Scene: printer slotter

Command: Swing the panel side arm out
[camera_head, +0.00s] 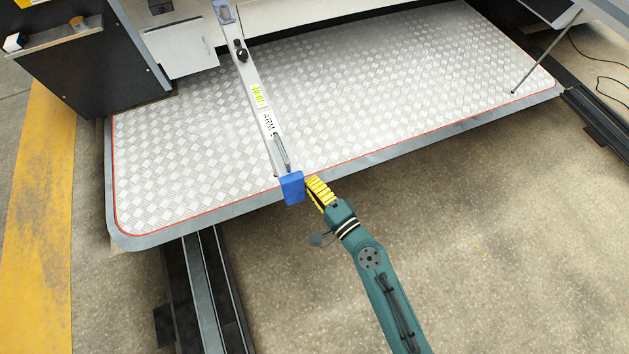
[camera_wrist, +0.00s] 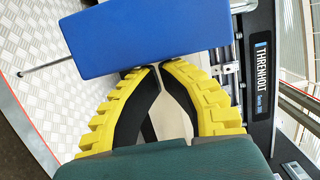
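The panel side arm (camera_head: 253,92) is a long silver bar with a yellow label and the letters "ARM". It reaches over the checkered metal platform and ends in a blue block (camera_head: 292,187) at the platform's front edge. My gripper (camera_head: 311,183) has ribbed yellow fingers and is just right of the blue block, touching or nearly touching it. In the wrist view the blue block (camera_wrist: 150,35) fills the top, and my gripper's fingertips (camera_wrist: 157,67) meet at its lower edge with only a thin gap. Nothing shows between the fingers; the exact contact is hidden.
The checkered platform (camera_head: 400,75) has a red line along its rim. A dark cabinet (camera_head: 85,65) stands at the left, and a thin rod (camera_head: 545,52) meets the platform at the right. Floor rails (camera_head: 207,290) run below. The wrist view shows a black "THRENHOLT" post (camera_wrist: 262,60).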

